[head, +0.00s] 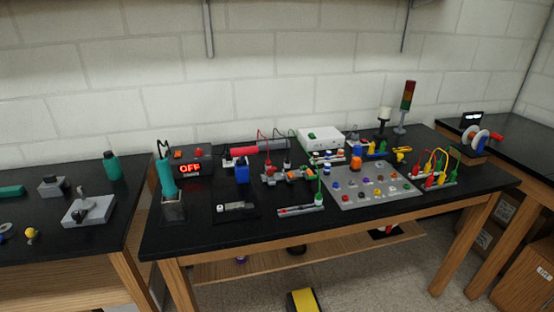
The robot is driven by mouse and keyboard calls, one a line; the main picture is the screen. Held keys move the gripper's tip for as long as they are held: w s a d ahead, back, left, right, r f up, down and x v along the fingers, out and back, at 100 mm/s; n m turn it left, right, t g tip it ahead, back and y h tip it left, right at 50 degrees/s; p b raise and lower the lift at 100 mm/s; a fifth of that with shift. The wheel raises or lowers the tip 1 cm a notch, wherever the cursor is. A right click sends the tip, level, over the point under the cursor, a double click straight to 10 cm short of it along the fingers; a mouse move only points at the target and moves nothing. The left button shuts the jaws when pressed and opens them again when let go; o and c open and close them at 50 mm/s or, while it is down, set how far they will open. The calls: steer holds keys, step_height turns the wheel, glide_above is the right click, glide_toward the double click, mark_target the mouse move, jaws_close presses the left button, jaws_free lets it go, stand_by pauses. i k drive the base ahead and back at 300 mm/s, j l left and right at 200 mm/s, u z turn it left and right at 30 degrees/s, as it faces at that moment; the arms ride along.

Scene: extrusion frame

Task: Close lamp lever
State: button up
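No part I can identify as the lamp lever shows clearly. A small red and grey device with wires (283,175) sits mid-table; whether it carries a lever, and how that stands, is too small to tell. A stack lamp (407,98) with red and green sections stands upright at the back right of the black table. A white-topped post (384,116) stands just left of it. My gripper is not in this view.
A grey panel (345,201) with several coloured knobs lies at the right front of the black table (200,239). A teal-handled tool in a holder (173,208) stands at the left, near a box reading OFF (205,168). Side benches flank the table. The front left tabletop is clear.

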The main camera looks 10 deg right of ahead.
mark_target(271, 170)
steer(key=i, duration=0.85)
